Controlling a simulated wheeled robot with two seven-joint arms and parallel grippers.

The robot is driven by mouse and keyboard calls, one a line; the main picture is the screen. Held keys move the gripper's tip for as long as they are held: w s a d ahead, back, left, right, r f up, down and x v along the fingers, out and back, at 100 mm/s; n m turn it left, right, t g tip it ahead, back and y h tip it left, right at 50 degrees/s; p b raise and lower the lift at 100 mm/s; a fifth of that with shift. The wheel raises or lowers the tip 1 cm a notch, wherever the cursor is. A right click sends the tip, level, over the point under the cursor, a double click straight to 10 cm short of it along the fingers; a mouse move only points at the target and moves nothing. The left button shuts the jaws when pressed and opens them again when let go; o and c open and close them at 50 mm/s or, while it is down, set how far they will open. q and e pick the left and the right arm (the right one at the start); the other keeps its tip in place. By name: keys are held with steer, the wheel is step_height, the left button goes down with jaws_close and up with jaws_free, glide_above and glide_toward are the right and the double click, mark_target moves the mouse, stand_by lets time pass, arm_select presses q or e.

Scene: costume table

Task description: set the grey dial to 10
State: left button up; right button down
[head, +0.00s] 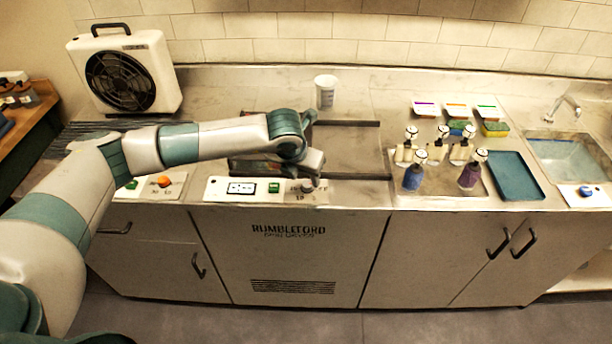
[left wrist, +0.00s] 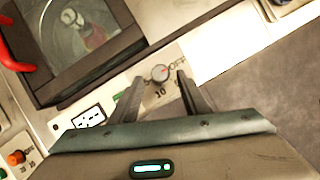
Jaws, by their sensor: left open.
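The grey dial (left wrist: 160,72) is on the pale control panel in the left wrist view, between the fingertips of my left gripper (left wrist: 160,77). My left gripper is open, one finger on each side of the dial; contact is not clear. My right gripper is not in view.
An orange knob (head: 165,181) sits on another panel to the left. A glass-topped dark unit (left wrist: 85,35) lies behind the dial, with a red handle (left wrist: 14,52). A white cup (head: 325,92), several bottles (head: 470,172) and a blue tray (head: 515,176) stand farther off.

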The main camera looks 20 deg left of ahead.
mark_target(307, 184)
arm_select(q)
steer(key=shift+p+x, duration=0.45)
steer(key=shift+x, duration=1.25)
steer(key=c, duration=1)
steer(key=shift+a+f, duration=0.1)
